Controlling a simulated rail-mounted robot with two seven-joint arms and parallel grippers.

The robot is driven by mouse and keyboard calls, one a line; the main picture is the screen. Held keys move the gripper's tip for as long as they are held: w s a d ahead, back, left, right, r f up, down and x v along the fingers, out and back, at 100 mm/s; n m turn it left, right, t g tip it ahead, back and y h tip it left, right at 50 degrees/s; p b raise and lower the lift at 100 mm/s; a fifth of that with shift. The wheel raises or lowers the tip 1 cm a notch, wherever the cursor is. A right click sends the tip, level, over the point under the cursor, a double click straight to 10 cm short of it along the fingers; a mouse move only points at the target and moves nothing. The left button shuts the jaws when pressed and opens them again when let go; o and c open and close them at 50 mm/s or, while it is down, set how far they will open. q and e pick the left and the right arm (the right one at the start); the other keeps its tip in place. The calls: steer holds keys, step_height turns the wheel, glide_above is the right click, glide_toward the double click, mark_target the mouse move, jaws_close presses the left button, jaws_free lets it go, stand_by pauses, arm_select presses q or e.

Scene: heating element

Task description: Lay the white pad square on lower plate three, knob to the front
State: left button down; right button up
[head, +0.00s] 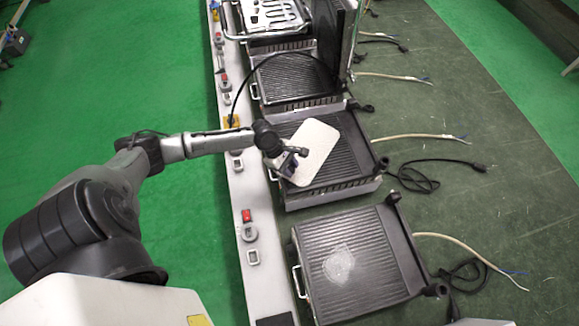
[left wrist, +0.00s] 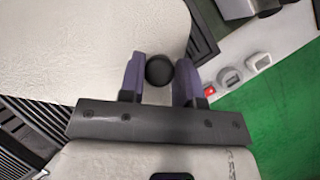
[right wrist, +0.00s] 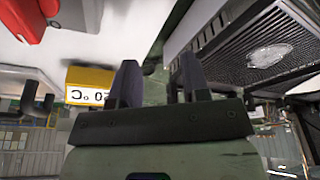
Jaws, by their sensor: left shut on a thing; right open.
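The white pad (head: 318,152) is over the ribbed dark lower plate (head: 352,138) second from the near end of the row. It is turned at an angle to the plate's edges, and I cannot tell whether it touches the ribs. My left gripper (head: 289,162) is shut on the pad's round black knob (left wrist: 160,70), with one finger on each side in the left wrist view. The pad (left wrist: 85,40) fills much of that view. My right gripper (right wrist: 157,85) is open and empty, apart from the pad; it does not show clearly in the head view.
The nearest plate (head: 380,245) bears a pale patch (head: 339,263). Farther plates stand behind, one with a raised dark lid (head: 333,35). A white rail (head: 243,205) with switches runs along the left. Cables (head: 425,138) lie at right. A yellow label (right wrist: 88,87) is near my right gripper.

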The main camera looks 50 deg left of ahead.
arm_select(q)
steer(key=c, duration=0.8)
jaws_free()
arm_select(e)
steer(key=shift+a, duration=0.1)
arm_select(q)
steer(key=p+v, duration=0.2)
steer(key=v, duration=1)
steer(key=s+d+f+m, duration=0.5)
steer(key=s+d+m, duration=0.1)
steer(key=d+m, duration=0.25)
steer(key=s+d+r+m+y, duration=0.1)
steer(key=s+d+m, duration=0.2)
steer(key=d+m, duration=0.1)
steer(key=s+d+r+m+y, duration=0.1)
steer(key=s+d+m+y, duration=0.1)
steer(key=s+d+m, duration=0.2)
steer(key=s+d+r+m+y, duration=0.1)
steer(key=s+d+m, duration=0.2)
steer(key=m, duration=0.4)
steer(key=shift+s+d+t, duration=0.3)
steer(key=shift+d, duration=0.2)
steer(key=shift+o, duration=0.2)
steer(key=shift+s+a+r+m+y, duration=0.1)
steer(key=shift+s+r+m+y, duration=0.3)
steer(key=shift+y, duration=0.1)
arm_select(e)
steer(key=shift+r, duration=1.05)
